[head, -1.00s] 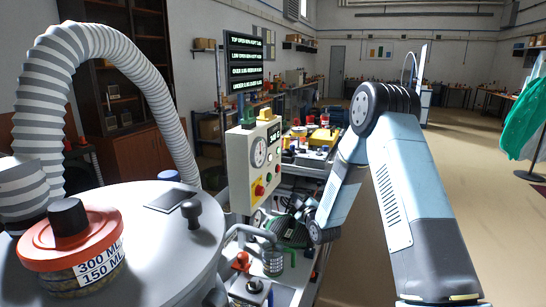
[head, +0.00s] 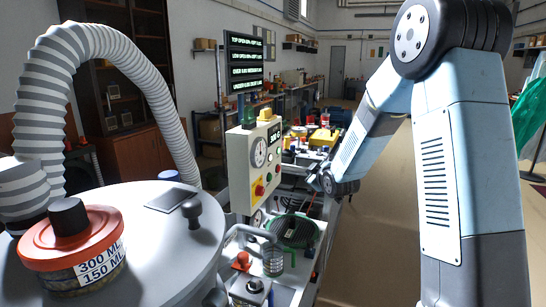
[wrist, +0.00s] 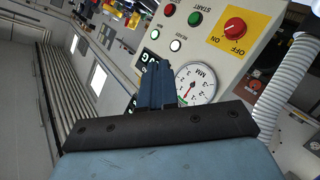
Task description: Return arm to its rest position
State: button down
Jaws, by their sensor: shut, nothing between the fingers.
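My arm (head: 455,150) fills the right side of the head view, bent at a dark elbow joint. Its forearm reaches down and left to the wrist, and my gripper (head: 318,178) is near the control box there, small and partly hidden. In the wrist view my gripper (wrist: 156,65) points up the picture with its blue fingers together and nothing between them. Behind it is the control box (wrist: 235,60) with its dial gauge (wrist: 196,84), buttons and red switch. I cannot tell the exact gap between fingers and box.
The control box (head: 253,165) stands left of my forearm. A large grey vessel (head: 160,240) with a ribbed hose (head: 105,45) and an orange-lidded jar (head: 72,245) is at the left. A cluttered bench (head: 305,150) lies behind. Open floor (head: 390,230) is to the right.

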jog(key=s+d+r+m+g+h, duration=0.2)
jog(key=s+d+r+m, duration=0.15)
jog(key=s+r, duration=0.45)
jog(key=s+d+r+m+g+h, duration=0.2)
jog(key=s+d+r, duration=0.2)
jog(key=s, duration=0.8)
jog(key=s+d+r+m+g, duration=0.1)
jog(key=s+m+g, duration=0.3)
jog(key=s, duration=2.1)
jog(key=shift+s+d+m+g, duration=0.15)
jog(key=shift+d+m+g, duration=0.15)
jog(key=shift+d+m, duration=0.35)
